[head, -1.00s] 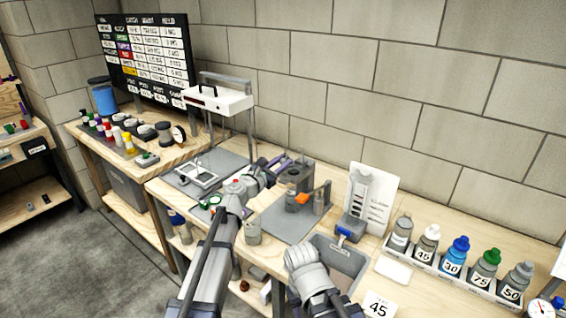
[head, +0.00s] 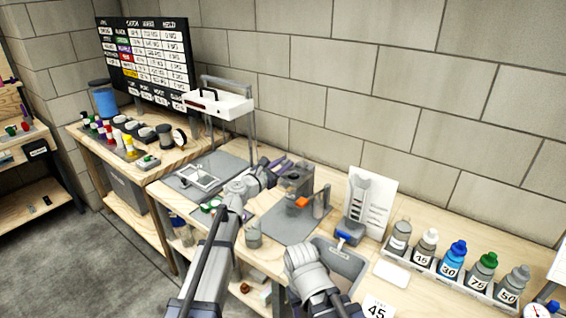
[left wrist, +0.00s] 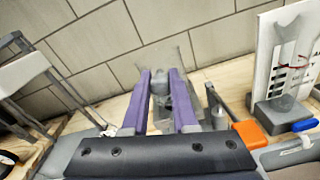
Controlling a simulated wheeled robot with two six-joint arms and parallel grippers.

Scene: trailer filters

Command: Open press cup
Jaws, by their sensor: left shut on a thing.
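The press cup (head: 297,177) is a grey cylindrical body on the grey mat, with an orange part (head: 301,201) at its front. In the left wrist view the orange part (left wrist: 250,134) is to the right of my fingers. My left gripper (head: 284,165) reaches in from the left at the top of the press. In the left wrist view my left gripper (left wrist: 160,76) has its purple fingers on either side of a grey rounded piece (left wrist: 160,92), shut on it. Whether that piece is the cup's lid or knob I cannot tell. My right gripper does not show, only its arm.
A grey bin (head: 346,262) is right of the mat. A small grey jar (head: 254,236) stands at the mat's front left. A white-topped frame (head: 218,104) stands at the back left.

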